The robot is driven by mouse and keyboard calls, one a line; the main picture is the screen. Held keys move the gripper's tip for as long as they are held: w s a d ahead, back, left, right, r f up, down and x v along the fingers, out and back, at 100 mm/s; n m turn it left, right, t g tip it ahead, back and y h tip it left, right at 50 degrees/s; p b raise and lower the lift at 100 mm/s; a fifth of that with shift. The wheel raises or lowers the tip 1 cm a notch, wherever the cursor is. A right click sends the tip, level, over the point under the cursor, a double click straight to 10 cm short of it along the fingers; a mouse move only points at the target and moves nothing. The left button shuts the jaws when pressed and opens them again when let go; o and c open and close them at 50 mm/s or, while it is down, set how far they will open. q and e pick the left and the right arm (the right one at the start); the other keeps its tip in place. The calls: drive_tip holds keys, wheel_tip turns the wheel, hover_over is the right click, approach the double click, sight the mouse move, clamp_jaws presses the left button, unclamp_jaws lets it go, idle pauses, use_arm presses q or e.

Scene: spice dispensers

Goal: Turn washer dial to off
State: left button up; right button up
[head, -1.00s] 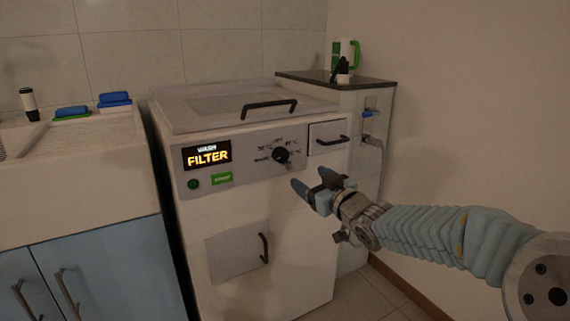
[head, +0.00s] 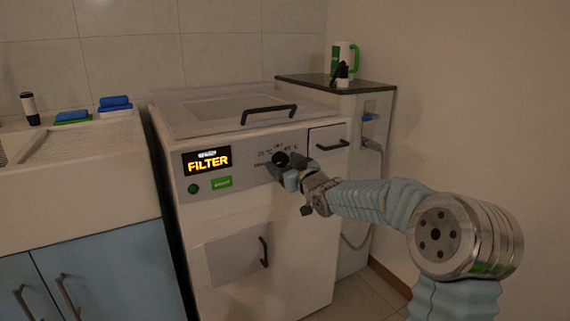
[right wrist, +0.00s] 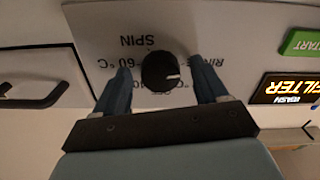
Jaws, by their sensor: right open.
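The washer (head: 225,215) is a white top-lid machine with a grey control panel. Its black round dial (head: 281,158) sits right of the lit FILTER display (head: 207,160). In the right wrist view the dial (right wrist: 160,71) carries a white pointer mark, with SPIN, 60 °C and other partly covered labels around it; the picture is upside down. My right gripper (head: 279,171) is open at the panel. In the right wrist view its two blue fingers (right wrist: 160,72) stand on either side of the dial, with a gap on both sides. My left gripper is not in view.
A drawer with a black handle (head: 333,145) is right of the dial. The lid handle (head: 268,112) sticks up above the panel. A green START button (head: 221,183) and a round green button (head: 193,188) sit under the display. A sink counter stands at left.

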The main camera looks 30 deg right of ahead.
drive_tip(key=shift+c, duration=0.5)
drive_tip(key=c, duration=1)
drive_tip(key=shift+m, duration=0.3)
drive_tip(key=m+p, duration=0.1)
drive_tip(key=m, duration=0.3)
drive_tip(key=m+p, duration=0.1)
drive_tip(key=m, duration=0.4)
drive_tip(key=shift+a+r, duration=0.1)
drive_tip(key=m+p, duration=0.1)
drive_tip(key=m, duration=0.4)
drive_tip(key=shift+m+p, duration=0.8)
drive_tip(key=shift+m, duration=1.7)
